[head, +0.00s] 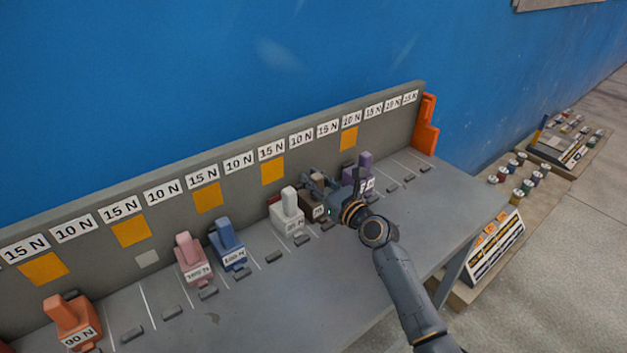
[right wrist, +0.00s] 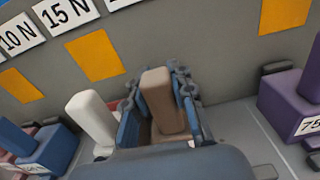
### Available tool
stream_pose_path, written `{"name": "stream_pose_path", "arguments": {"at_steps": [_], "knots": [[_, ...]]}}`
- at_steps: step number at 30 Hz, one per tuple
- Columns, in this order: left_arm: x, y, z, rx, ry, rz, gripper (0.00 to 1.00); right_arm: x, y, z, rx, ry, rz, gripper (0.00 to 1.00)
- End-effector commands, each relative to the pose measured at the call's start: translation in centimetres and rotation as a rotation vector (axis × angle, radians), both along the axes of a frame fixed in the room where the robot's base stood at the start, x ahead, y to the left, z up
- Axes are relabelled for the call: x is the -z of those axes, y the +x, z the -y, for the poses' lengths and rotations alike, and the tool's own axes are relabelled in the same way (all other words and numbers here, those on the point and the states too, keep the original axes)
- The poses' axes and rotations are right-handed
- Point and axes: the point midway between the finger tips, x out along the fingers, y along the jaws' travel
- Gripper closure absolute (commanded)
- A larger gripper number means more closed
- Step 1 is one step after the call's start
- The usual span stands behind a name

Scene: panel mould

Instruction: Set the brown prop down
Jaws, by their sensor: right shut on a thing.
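The brown prop (head: 311,206) is a block with a narrower upright post, with a partly hidden label on its front. In the head view it is in the row on the grey bench (head: 330,285), between the white prop (head: 289,215) and the purple prop (head: 364,170). My right gripper (head: 323,184) is around its post. In the right wrist view the brown prop (right wrist: 160,102) stands between the two blue-grey fingers of the right gripper (right wrist: 158,88). Its base is mostly hidden, so I cannot tell whether it touches the bench. My left gripper is not in view.
Blue (head: 228,245), pink (head: 192,260) and orange (head: 72,322) props stand further left. Small dark blocks and white lines divide the bench. A grey backboard (head: 235,182) with force labels and orange squares rises behind. An orange bracket (head: 427,125) is at its right end.

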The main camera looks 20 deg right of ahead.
Motion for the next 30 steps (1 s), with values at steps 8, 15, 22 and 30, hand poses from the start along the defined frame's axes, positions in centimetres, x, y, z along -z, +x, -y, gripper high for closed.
{"name": "stream_pose_path", "arguments": {"at_steps": [8,15,22,30], "knots": [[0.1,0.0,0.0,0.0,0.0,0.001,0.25,0.3,0.0,0.0,0.0,0.001,-0.001,0.53],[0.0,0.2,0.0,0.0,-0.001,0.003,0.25,0.1,0.0,0.0,0.0,0.0,0.0,0.53],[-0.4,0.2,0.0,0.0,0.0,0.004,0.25,0.0,-2.5,0.9,0.001,-0.001,-0.002,0.53],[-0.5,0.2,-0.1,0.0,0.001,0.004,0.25,0.1,-8.0,2.9,0.0,-0.001,-0.003,0.53]]}}
